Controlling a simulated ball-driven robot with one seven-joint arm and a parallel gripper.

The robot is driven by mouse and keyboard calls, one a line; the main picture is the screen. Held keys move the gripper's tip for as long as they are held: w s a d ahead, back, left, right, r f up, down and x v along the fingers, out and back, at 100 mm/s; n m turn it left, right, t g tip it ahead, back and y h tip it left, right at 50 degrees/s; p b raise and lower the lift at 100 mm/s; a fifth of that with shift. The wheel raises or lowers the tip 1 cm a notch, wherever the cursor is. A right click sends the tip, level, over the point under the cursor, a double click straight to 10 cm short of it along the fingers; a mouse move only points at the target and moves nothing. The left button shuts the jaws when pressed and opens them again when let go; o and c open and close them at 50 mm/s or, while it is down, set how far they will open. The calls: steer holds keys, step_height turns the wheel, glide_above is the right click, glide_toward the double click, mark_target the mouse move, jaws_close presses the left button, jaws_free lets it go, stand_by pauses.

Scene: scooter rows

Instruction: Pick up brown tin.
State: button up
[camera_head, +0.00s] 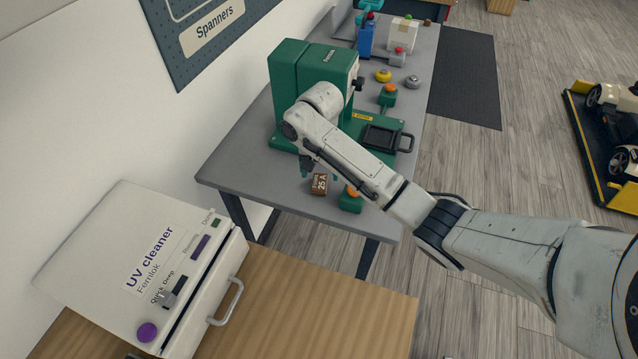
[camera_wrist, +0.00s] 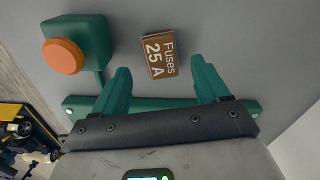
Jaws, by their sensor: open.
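The brown tin (camera_head: 320,184), with a label that reads Fuses 25 A, lies on the grey bench near its front edge. In the wrist view the tin (camera_wrist: 159,55) sits beyond and between the two green fingers. My gripper (camera_wrist: 163,78) is open, with nothing between its fingers. In the head view my gripper (camera_head: 320,172) is just above and behind the tin, partly hidden by my arm. I cannot tell the exact height of the fingers above the bench.
A green box with an orange button (camera_head: 351,200) stands right of the tin; it also shows in the wrist view (camera_wrist: 80,48). A green Femlok machine (camera_head: 300,85) stands behind. A white UV cleaner (camera_head: 140,265) sits on the wooden table (camera_head: 330,310) in front.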

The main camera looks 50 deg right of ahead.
mark_target(319, 182)
steer(key=shift+w+f, duration=0.1)
steer(key=shift+f, duration=1.85)
steer(key=shift+c, duration=0.2)
steer(key=c, duration=1.1)
steer(key=shift+r, duration=0.1)
